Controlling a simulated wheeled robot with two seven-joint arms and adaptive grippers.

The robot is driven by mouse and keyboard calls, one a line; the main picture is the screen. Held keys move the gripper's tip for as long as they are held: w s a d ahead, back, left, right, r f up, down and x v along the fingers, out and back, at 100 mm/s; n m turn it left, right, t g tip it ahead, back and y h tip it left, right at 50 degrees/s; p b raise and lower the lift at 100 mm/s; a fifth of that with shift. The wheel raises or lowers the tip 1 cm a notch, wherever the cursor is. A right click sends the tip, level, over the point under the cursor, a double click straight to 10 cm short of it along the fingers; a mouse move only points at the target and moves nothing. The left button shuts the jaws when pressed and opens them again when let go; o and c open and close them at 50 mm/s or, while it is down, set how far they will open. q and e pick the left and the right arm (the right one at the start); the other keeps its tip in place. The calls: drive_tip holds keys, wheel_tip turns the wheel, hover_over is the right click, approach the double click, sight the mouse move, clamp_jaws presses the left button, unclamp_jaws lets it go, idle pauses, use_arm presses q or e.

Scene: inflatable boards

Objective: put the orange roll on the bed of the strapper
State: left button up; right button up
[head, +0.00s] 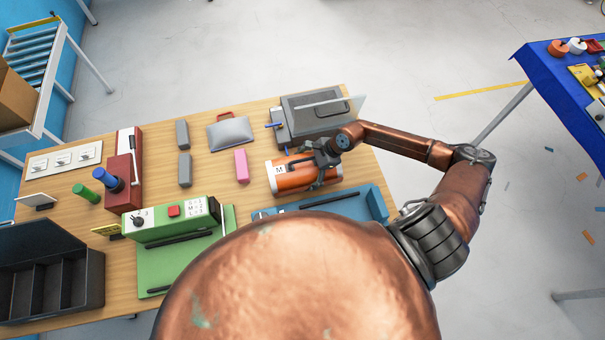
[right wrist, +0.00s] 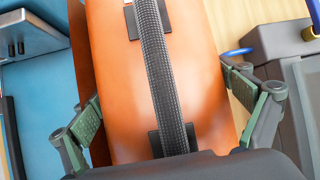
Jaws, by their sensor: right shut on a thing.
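The orange roll (head: 295,181) has a white label at its left end and lies between the blue machine and the grey machine in the head view. My right gripper (head: 322,160) is shut on it from above. In the right wrist view the roll (right wrist: 110,60) fills the middle, with a black ribbed strap along it and a finger of my right gripper (right wrist: 172,115) on each side. Whether the roll touches the table is unclear. A blue flat machine (head: 372,204) is partly hidden by my body. I cannot tell for sure which machine is the strapper. My left gripper is out of view.
A grey machine (head: 312,113) with a clear panel stands behind the roll. A green machine (head: 170,222) stands front left. A black divided bin (head: 50,270) sits far left.

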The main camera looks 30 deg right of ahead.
drive_tip(key=shift+f, duration=1.7)
drive_tip(key=o, duration=1.2)
drive_tip(key=shift+f, duration=0.2)
drive_tip(key=shift+o, duration=0.9)
drive_tip(key=shift+r, duration=0.15)
